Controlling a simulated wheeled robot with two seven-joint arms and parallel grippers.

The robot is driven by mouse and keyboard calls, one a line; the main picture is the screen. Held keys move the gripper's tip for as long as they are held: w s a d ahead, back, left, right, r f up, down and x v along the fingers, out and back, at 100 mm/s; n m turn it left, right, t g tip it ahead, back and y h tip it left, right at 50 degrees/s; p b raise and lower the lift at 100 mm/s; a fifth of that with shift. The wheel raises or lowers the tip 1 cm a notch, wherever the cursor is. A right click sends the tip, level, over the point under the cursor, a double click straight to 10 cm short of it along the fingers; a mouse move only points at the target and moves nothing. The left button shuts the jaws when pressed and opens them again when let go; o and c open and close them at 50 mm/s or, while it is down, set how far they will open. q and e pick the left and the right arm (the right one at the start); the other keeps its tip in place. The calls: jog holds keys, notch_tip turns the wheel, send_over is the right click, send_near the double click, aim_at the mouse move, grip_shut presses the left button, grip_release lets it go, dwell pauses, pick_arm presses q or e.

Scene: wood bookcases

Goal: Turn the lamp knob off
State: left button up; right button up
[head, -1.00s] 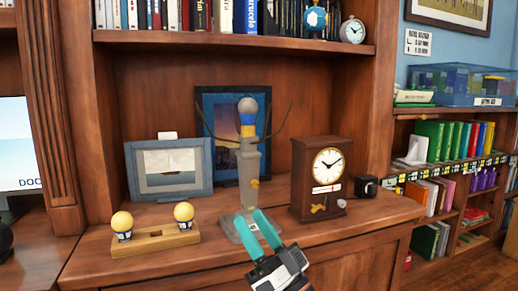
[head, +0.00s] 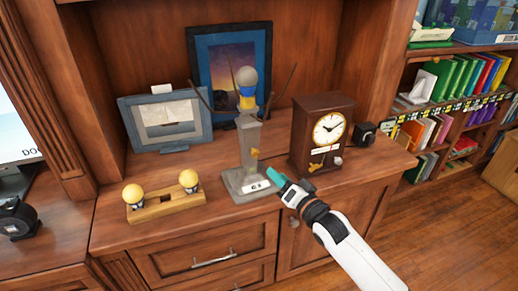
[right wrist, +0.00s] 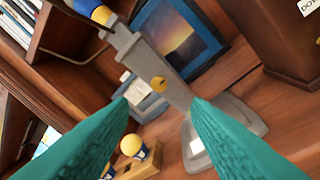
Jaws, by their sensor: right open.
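The lamp (head: 245,150) stands upright on the cabinet top, with a grey post and base, a blue and yellow collar and a grey round bulb. My right gripper (head: 274,175) is open and empty, with teal fingers, just right of the lamp base in the head view. In the right wrist view its fingers (right wrist: 155,125) are apart, and neither appears to touch the knob. My left gripper is not in view.
A wooden clock (head: 320,135) stands close on the right, with a small black object (head: 366,134) beyond it. Framed pictures (head: 168,122) stand behind. A wooden holder with two yellow bulbs (head: 165,206) lies left. The cabinet top between holder and lamp is clear.

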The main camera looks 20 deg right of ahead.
aim_at(257, 155)
jog(key=x, duration=1.1)
jog(key=shift+s, duration=0.1)
jog(key=shift+c, duration=0.5)
grip_shut()
